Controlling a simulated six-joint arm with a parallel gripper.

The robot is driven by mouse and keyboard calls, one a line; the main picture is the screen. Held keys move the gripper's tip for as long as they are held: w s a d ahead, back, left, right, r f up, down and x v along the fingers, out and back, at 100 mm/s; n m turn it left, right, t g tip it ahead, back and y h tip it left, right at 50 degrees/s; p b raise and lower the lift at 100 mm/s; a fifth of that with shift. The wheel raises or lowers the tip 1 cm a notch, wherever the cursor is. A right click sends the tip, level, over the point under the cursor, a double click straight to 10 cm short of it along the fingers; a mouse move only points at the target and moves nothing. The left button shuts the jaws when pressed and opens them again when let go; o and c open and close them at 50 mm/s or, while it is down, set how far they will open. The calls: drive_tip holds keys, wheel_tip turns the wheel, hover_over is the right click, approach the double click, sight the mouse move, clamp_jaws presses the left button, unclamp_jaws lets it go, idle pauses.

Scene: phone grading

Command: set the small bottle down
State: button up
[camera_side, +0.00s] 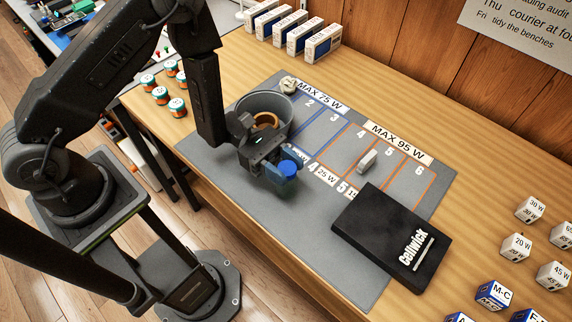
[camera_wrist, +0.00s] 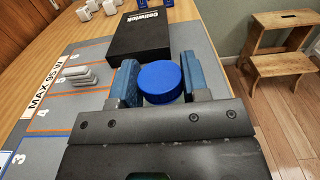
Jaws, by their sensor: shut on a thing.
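The small bottle shows its round blue cap (camera_side: 288,167) in the side view; its body is mostly hidden by my gripper. The same bottle's blue cap (camera_wrist: 160,82) shows in the wrist view, between the two blue fingers. My gripper (camera_side: 283,170) is shut on the bottle, over the front part of the grey mat (camera_side: 225,155). In the wrist view my gripper (camera_wrist: 158,84) has a finger on each side of the cap. The bottle looks upright. I cannot tell whether its base touches the mat.
A black Cellwick box (camera_side: 385,242) lies on the mat to the right. A small grey stack (camera_side: 367,160) sits in the orange-lined slots. A grey bowl (camera_side: 265,103) stands behind my gripper. Several small jars (camera_side: 161,95) are at the left and white cubes (camera_side: 530,208) at the right.

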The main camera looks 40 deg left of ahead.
drive_tip(key=shift+s+f, duration=0.1)
drive_tip(key=shift+f, duration=0.5)
drive_tip(key=o, duration=1)
drive_tip(key=shift+o, duration=0.2)
